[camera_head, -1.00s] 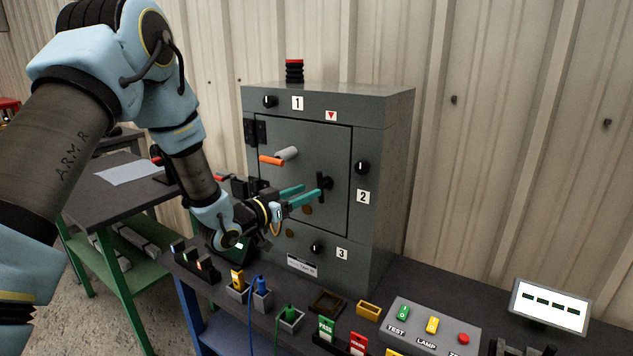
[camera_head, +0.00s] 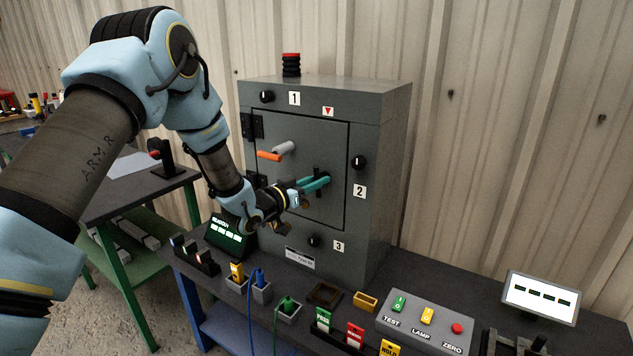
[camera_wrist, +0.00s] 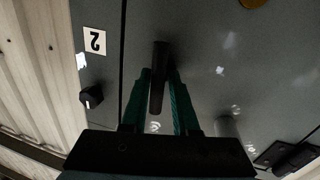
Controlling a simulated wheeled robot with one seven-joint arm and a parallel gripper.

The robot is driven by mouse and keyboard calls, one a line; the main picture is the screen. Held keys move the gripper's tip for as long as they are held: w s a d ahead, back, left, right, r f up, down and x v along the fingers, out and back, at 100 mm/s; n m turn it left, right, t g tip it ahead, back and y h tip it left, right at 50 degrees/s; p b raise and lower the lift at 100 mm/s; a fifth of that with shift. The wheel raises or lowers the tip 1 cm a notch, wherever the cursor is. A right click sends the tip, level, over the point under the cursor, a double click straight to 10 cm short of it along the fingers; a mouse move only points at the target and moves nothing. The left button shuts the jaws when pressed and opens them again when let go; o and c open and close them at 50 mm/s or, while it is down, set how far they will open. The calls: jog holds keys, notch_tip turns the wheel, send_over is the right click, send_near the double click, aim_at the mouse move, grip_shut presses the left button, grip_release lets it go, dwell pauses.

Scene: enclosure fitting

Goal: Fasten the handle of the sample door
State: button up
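The grey enclosure (camera_head: 385,130) stands on the bench, with its door (camera_head: 300,135) looking flush in the front. The door's black handle (camera_head: 317,172) is near its right edge; in the wrist view the handle bar (camera_wrist: 158,85) runs roughly along my fingers. My gripper (camera_head: 320,183) is at the handle, its teal fingers drawn in close together on either side of the bar. The wrist view shows the fingers (camera_wrist: 160,85) converging on it. The exact contact is partly hidden.
Black knobs (camera_head: 358,162) marked 1, 2 and 3 surround the door. A grey peg (camera_head: 284,148) and an orange bar (camera_head: 269,156) stick out of its upper left. A button box (camera_head: 425,322), small sockets and a screen (camera_head: 541,298) stand on the bench in front.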

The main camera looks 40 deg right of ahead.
grip_shut()
jog(key=shift+f+b, duration=0.1)
jog(key=shift+b, duration=0.3)
jog(key=shift+m+b, duration=0.4)
jog(key=shift+b, duration=0.05)
jog(key=shift+m+b, duration=0.3)
jog(key=o, duration=0.5)
grip_release()
